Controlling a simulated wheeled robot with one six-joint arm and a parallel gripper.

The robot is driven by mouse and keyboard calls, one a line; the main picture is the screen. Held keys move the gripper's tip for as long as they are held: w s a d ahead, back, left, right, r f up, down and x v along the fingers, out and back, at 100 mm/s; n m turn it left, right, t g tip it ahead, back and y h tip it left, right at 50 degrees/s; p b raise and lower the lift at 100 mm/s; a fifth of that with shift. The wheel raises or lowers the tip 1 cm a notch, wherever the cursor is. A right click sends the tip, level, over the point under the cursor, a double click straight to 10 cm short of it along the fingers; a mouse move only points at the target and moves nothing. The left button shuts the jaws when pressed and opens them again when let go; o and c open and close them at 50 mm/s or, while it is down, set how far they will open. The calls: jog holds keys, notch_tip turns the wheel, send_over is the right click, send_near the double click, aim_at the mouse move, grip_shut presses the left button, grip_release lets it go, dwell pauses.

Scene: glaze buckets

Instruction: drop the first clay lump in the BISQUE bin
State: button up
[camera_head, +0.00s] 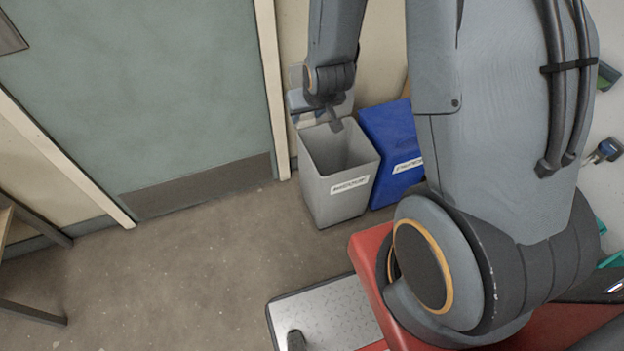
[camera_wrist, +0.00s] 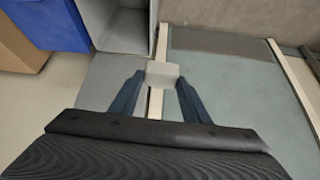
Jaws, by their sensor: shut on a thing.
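My gripper (camera_wrist: 158,97) is shut on a pale grey clay lump (camera_wrist: 162,74), held between the two dark fingertips in the wrist view. In the head view my gripper (camera_head: 335,124) hangs near the back rim of an open grey bin (camera_head: 336,186); the lump cannot be made out there. The grey bin bears a white label, probably BISQUE, though the print is blurred. In the wrist view the bin's opening (camera_wrist: 124,30) lies up and left of the lump. The lump appears against the door frame, beside a grey panel, not over the opening.
A blue bin (camera_head: 391,139) with a white label stands right of the grey bin. A brown box (camera_wrist: 18,48) shows beyond it in the wrist view. A green door (camera_head: 150,85) is left of the bins. The concrete floor (camera_head: 200,260) in front is clear.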

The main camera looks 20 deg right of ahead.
jog(key=w+d+f+b, duration=0.4)
jog(key=d+f+b, duration=0.2)
jog(key=f+b, duration=0.3)
jog(key=w+d+f+m+b, duration=0.1)
jog(key=w+d+f+b, duration=0.3)
jog(key=f+b, duration=0.6)
jog(key=w+d+f+h+b, duration=0.1)
jog(key=w+d+f+b, duration=0.4)
jog(key=d+f+b, duration=0.3)
jog(key=shift+d+f+m+b, duration=0.4)
jog(key=shift+f+b, duration=0.25)
jog(key=shift+f, duration=0.2)
jog(key=o, duration=1.2)
jog(key=shift+c, duration=0.2)
jog(key=p+v, duration=0.3)
jog(key=v, duration=0.4)
jog(key=shift+s+r, duration=0.2)
jog(key=shift+r, duration=0.2)
